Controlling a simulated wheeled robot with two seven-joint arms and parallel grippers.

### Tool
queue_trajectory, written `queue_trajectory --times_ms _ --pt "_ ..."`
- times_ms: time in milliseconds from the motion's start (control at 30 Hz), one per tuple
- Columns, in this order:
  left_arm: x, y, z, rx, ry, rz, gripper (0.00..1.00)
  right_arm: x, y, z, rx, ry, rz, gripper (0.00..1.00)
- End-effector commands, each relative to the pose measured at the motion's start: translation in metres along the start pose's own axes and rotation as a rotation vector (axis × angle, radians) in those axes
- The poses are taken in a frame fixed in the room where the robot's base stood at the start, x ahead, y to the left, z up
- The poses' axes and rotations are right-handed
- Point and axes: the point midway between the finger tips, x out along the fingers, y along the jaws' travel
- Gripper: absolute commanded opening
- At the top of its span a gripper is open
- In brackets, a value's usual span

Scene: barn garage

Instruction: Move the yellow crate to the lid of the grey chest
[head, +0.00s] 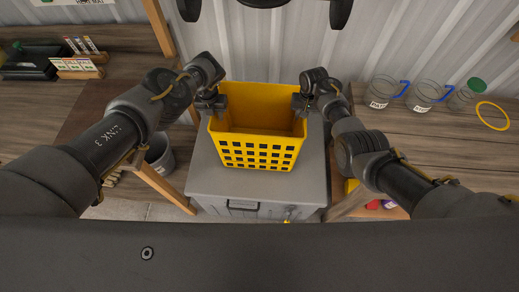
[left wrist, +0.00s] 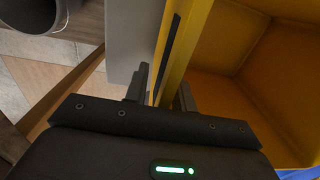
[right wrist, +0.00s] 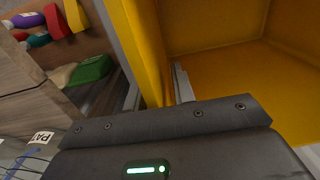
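The yellow crate (head: 258,148) is upright and empty over the lid of the grey chest (head: 230,188). I cannot tell whether its base touches the lid. My left gripper (head: 216,104) has its fingers on either side of the crate's left wall, and the left wrist view shows that wall (left wrist: 178,50) between them. My right gripper (head: 302,104) is at the opposite wall.
Wooden benches flank the chest. Glass jars (head: 383,91) and a yellow ring (head: 492,116) are on the right bench. A black case (head: 28,62) is on the left bench. A grey bucket (head: 160,155) stands left of the chest. A corrugated wall (head: 240,45) is behind.

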Motion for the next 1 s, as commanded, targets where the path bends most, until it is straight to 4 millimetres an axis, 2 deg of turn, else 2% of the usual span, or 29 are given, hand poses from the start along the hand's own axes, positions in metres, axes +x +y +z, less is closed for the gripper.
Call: queue_trajectory --times_ms 367,800,1000 --pt "-0.033 0.000 0.000 0.002 0.008 -0.004 0.25 0.000 0.000 0.000 0.000 0.000 0.000 0.25" --pt "-0.103 -0.001 0.002 0.008 0.003 -0.002 0.25 0.000 0.000 0.000 0.000 0.000 0.000 0.25" --pt "-0.116 -0.001 0.001 0.007 0.004 0.000 0.25 0.000 0.000 0.000 0.000 0.000 0.000 0.25"
